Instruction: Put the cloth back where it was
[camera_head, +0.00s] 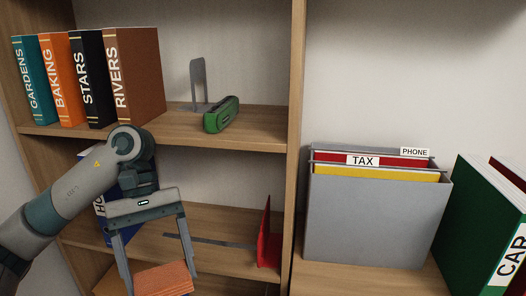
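A rust-orange ribbed cloth (163,279) shows at the bottom edge of the head view, below the middle shelf. Its lower part is cut off by the frame. My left gripper (159,278) points down with its fingers spread wide, one on each side of the cloth. I cannot tell whether the fingers touch it. My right gripper is not in view.
Upright books, including one labelled RIVERS (136,75), a metal bookend (198,80) and a green case (221,114) stand on the upper shelf. A red bookend (266,238) and a partly hidden blue book (104,213) are below. A grey file box (374,220) stands right.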

